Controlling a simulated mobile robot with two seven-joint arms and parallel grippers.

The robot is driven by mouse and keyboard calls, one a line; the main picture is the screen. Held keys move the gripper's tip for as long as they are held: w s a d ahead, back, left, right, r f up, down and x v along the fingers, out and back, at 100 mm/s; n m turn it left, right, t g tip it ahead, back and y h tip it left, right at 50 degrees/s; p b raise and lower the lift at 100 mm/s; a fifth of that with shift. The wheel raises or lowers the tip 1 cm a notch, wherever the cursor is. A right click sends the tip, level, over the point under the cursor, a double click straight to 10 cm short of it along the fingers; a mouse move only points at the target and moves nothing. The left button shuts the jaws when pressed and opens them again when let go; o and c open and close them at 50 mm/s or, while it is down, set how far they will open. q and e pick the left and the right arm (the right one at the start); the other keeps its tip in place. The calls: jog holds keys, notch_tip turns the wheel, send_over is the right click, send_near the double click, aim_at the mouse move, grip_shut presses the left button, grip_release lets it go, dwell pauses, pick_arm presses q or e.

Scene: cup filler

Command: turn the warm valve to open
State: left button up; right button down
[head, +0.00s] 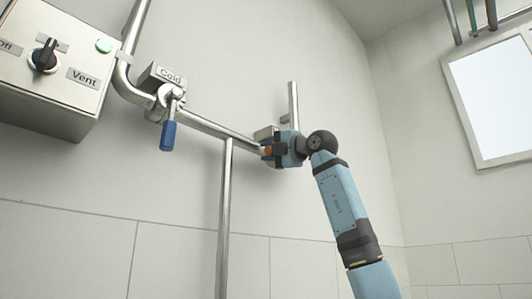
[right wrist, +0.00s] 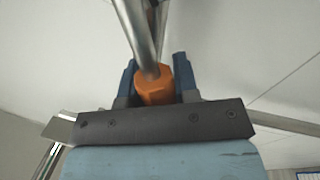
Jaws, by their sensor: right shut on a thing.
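The warm valve sits at the right end of the steel pipe on the wall, mostly hidden by my gripper in the head view. Its orange handle (head: 268,150) shows as a small patch there. In the right wrist view the orange handle end (right wrist: 155,90) sits between my two fingers, with a metal stem running up from it. My right gripper (head: 270,151) is shut on this handle; its fingers (right wrist: 156,82) lie on both sides. A grey plate (head: 266,132) shows behind the gripper, its text unreadable. My left gripper is not in view.
The cold valve, with a blue handle (head: 169,136) hanging down and a "Cold" plate (head: 170,77), is left on the same pipe (head: 215,129). A control box (head: 50,75) with a black knob is farther left. A vertical pipe (head: 224,210) runs down between the valves.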

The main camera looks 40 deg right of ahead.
jog(key=shift+a+r+m+h, duration=0.1)
jog(key=shift+r+m+h, duration=0.2)
jog(key=shift+r+m, duration=0.7)
jog(key=shift+f, duration=0.1)
jog(key=c, duration=0.9)
grip_release()
jog(key=shift+o, duration=0.2)
jog(key=shift+f, duration=0.1)
jog(key=shift+s, duration=0.1)
jog(key=shift+s+f, duration=0.15)
jog(key=shift+s, duration=0.15)
jog(key=b+v, duration=0.3)
jog(key=v, duration=1)
jog(key=shift+b, duration=0.35)
